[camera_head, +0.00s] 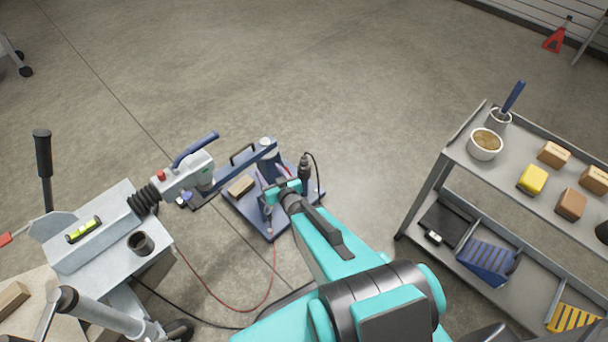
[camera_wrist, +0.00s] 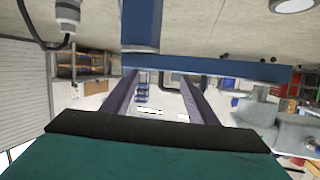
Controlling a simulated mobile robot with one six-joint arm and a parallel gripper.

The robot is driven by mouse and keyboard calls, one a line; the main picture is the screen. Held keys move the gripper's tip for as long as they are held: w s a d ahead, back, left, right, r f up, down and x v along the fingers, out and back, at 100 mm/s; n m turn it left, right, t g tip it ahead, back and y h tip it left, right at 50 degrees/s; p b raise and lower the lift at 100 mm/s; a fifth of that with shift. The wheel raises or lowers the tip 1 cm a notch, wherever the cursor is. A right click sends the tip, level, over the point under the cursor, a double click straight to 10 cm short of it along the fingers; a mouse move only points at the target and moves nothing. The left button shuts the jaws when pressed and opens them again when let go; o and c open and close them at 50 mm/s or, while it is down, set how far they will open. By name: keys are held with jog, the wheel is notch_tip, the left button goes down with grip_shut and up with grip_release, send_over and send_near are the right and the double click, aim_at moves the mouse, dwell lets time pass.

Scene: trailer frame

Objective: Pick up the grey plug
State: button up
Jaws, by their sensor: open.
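A grey plug with a black cable (camera_head: 304,171) stands upright on the blue base, just right of my gripper in the head view. In the wrist view a grey plug-like body with a cable (camera_wrist: 68,12) shows at the top left edge, partly cut off. My gripper (camera_head: 281,178) is beside the blue post at the end of the blue drawbar. In the wrist view the two fingers of my gripper (camera_wrist: 158,82) are apart with nothing between them. A blue post and beam (camera_wrist: 205,69) lie ahead of the fingertips. Whether they touch is hard to tell.
The blue base plate (camera_head: 262,222) carries a wooden block (camera_head: 241,186). The trailer coupling (camera_head: 192,172) is at the left, with a red cable (camera_head: 273,270) hanging below. A grey shelf cart (camera_head: 455,155) stands at the right.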

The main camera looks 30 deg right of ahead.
jog(key=d+t+b, duration=0.1)
jog(key=d+b, duration=0.1)
jog(key=m+t+h+b, duration=0.2)
jog(key=h+b, duration=0.1)
jog(key=b, duration=1.3)
send_near(307, 164)
jog(key=shift+x, duration=1.05)
jog(key=shift+w+r, duration=0.1)
jog(key=shift+r, duration=0.05)
jog(key=shift+b+x, duration=1.15)
jog(key=shift+x, duration=3.1)
jog(key=shift+a, duration=0.1)
jog(key=shift+w, duration=0.1)
